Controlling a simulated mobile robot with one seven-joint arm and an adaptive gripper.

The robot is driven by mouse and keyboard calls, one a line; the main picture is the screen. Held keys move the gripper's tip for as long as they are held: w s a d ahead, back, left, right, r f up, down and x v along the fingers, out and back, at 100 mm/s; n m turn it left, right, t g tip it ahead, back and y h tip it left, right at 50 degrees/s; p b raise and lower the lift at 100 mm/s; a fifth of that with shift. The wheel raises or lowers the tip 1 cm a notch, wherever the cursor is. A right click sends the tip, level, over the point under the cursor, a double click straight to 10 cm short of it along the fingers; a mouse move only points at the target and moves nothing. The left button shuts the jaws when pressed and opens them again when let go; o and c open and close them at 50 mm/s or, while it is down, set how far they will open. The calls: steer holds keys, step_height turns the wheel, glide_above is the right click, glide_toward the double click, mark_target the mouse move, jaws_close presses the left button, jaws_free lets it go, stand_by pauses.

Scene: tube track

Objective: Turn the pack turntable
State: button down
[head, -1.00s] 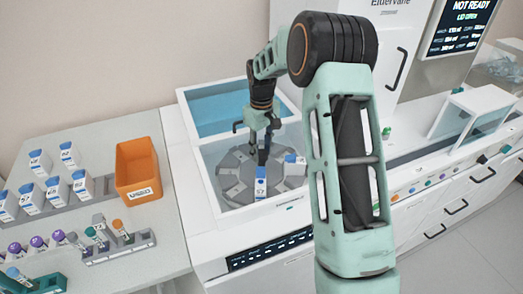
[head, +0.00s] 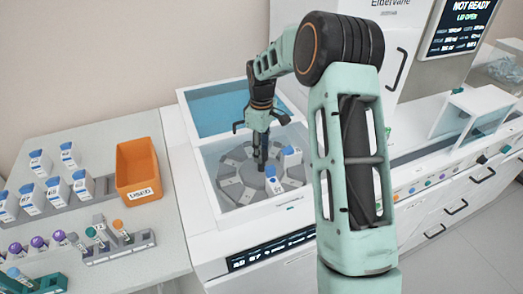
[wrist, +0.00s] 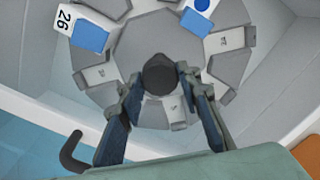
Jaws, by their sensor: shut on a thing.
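The pack turntable (head: 230,160) is a grey disc with slots around its edge, set in the open well of the white machine. It also fills the wrist view (wrist: 140,48). A dark round knob (wrist: 160,72) stands at its middle. My gripper (head: 262,155) points down at the middle of the disc, and in the wrist view its fingers (wrist: 160,86) are shut on the knob from both sides. Two white packs with blue tops sit on the turntable at the right: one in front (head: 273,183) and one behind it (head: 291,160). Several slots look empty.
The well's white walls (head: 292,202) surround the turntable closely. A blue-tinted lid (head: 208,108) stands behind. On the left bench are an orange bin (head: 138,170) marked USED, several white packs (head: 32,200) and a tube rack (head: 125,247). A screen (head: 462,25) reads NOT READY, LID OPEN.

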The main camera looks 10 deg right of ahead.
steer(key=shift+w+r, duration=0.1)
stand_by(0.5)
steer(key=c, duration=1.4)
jaws_free()
step_height(320, 180, up, 12)
steer(key=shift+a, duration=0.1)
